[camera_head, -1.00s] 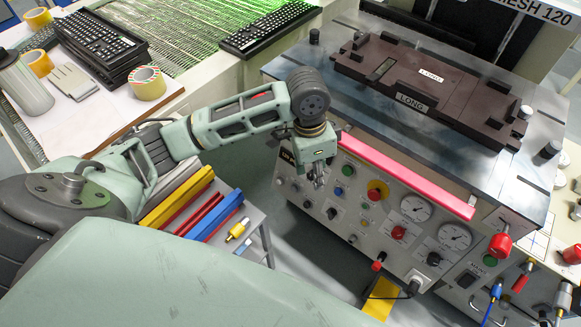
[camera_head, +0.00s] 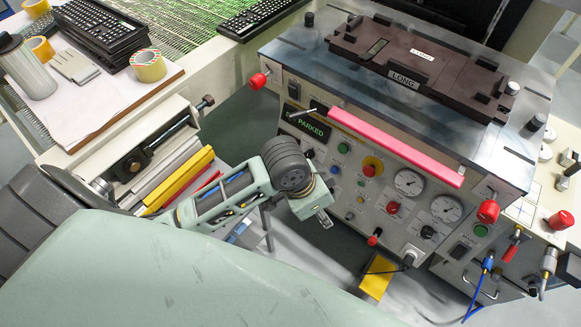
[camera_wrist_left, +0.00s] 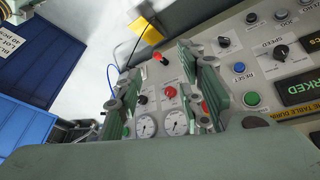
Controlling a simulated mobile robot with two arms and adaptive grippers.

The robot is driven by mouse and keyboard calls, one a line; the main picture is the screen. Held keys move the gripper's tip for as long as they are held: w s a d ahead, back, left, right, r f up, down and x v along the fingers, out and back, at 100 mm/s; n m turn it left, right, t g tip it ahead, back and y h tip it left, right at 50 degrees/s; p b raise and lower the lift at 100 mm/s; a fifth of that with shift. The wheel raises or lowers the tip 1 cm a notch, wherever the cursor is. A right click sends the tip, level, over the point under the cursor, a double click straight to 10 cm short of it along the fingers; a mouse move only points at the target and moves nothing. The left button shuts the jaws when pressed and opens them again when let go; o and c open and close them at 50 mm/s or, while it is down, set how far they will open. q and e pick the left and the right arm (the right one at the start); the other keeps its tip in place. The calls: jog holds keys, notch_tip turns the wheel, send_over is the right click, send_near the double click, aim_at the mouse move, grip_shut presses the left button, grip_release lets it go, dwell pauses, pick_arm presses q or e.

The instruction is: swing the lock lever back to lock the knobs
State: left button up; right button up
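The press front carries a red knob (camera_head: 258,81) at its left corner and another red knob (camera_head: 489,211) at its right corner. A thin pale lever (camera_head: 304,112) sticks out near the left end of the pink bar (camera_head: 395,146); I cannot tell for sure that it is the lock lever. My left gripper (camera_head: 325,219) is low in front of the control panel (camera_head: 349,196), below and apart from the lever. In the left wrist view the left gripper (camera_wrist_left: 162,65) has its fingers spread with nothing between them. My right gripper is out of view.
A display (camera_head: 304,124) reads "PARKED". A brown fixture (camera_head: 405,70) marked LONG lies on the press top. Gauges and buttons cover the panel. A paper-covered table (camera_head: 85,115) with tape rolls and keyboards is at the left. Blue bins (camera_wrist_left: 40,60) show in the left wrist view.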

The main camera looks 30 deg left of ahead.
pick_arm(q)
jog(key=s+a+f+n+y+p, duration=0.1)
jog(key=s+a+f+n, duration=0.3)
jog(key=f, duration=0.3)
jog(key=shift+s+a+t+y+p, duration=0.3)
jog(key=shift+s+a+t+p, duration=0.15)
jog(key=shift+s, duration=0.3)
